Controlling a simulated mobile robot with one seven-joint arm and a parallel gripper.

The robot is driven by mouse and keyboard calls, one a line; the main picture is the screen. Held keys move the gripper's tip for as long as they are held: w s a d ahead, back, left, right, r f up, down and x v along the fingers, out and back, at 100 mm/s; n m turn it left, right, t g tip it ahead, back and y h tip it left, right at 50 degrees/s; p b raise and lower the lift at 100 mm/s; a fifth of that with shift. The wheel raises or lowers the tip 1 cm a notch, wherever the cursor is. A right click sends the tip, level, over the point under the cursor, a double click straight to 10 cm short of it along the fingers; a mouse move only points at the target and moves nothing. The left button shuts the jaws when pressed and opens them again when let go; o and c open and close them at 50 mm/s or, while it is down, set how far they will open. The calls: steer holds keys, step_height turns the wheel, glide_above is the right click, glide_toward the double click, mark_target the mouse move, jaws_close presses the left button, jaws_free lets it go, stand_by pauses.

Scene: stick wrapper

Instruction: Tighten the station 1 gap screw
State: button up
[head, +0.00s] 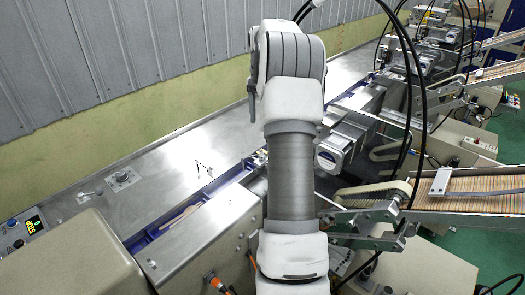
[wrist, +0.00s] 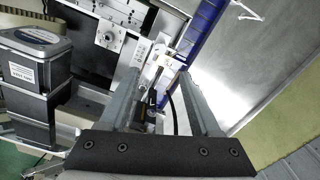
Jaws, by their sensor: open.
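In the wrist view my gripper (wrist: 158,76) is open, with its two grey fingers apart. Metal machine parts and a small black piece (wrist: 150,108) show between and beyond the fingers; I cannot tell whether the fingers touch anything. I cannot tell for certain which part is the station 1 gap screw. In the head view my arm covers the middle of the machine, and the fingers cannot be made out.
A boxy motor (wrist: 38,75) stands left of the fingers; it also shows in the head view (head: 335,158). A blue channel (wrist: 203,30) runs beside a bare metal deck (head: 130,175). Stick-filled conveyors (head: 470,203) and black cables (head: 423,90) are on the right.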

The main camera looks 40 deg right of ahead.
step_height(320, 180, down, 13)
steer(key=shift+r+p, duration=0.1)
steer(key=shift+p, duration=0.3)
jaws_close()
